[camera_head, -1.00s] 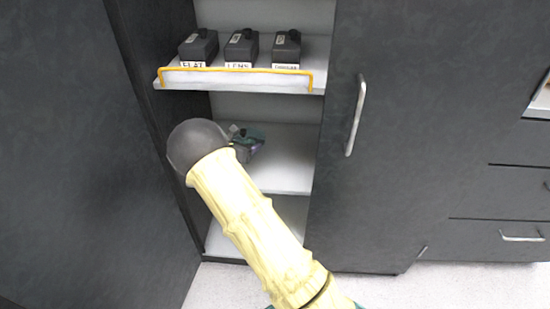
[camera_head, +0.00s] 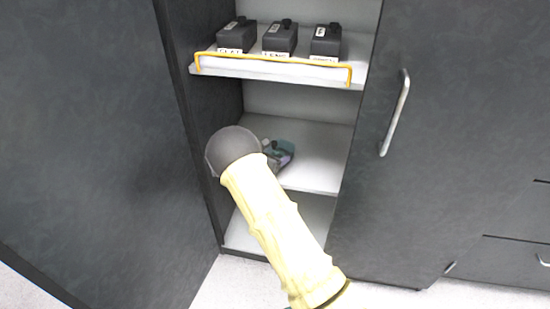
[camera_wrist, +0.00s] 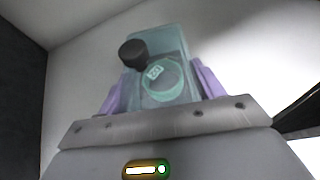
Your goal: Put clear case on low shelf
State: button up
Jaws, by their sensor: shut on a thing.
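The clear case (camera_wrist: 160,50) is a see-through teal box with a dark round knob and a ring-shaped item with a small label. In the wrist view it sits between the purple fingers of my gripper (camera_wrist: 162,88), which is shut on it. In the head view the case (camera_head: 284,150) shows partly behind my arm, at the middle shelf (camera_head: 318,165) of the open cabinet. The low shelf (camera_head: 240,236) is the white board beneath, partly hidden by my arm. I cannot tell whether the case touches the middle shelf.
The upper shelf (camera_head: 290,72) has a yellow rail (camera_head: 270,62) and three labelled dark boxes (camera_head: 279,38). An open dark door (camera_head: 90,130) stands to the left. A closed door with a handle (camera_head: 395,113) is at the right. Free room shows on the middle shelf's right.

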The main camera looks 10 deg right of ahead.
jog(key=shift+r, duration=0.1)
jog(key=o, duration=1.1)
jog(key=p+v, duration=0.3)
jog(key=v, duration=0.9)
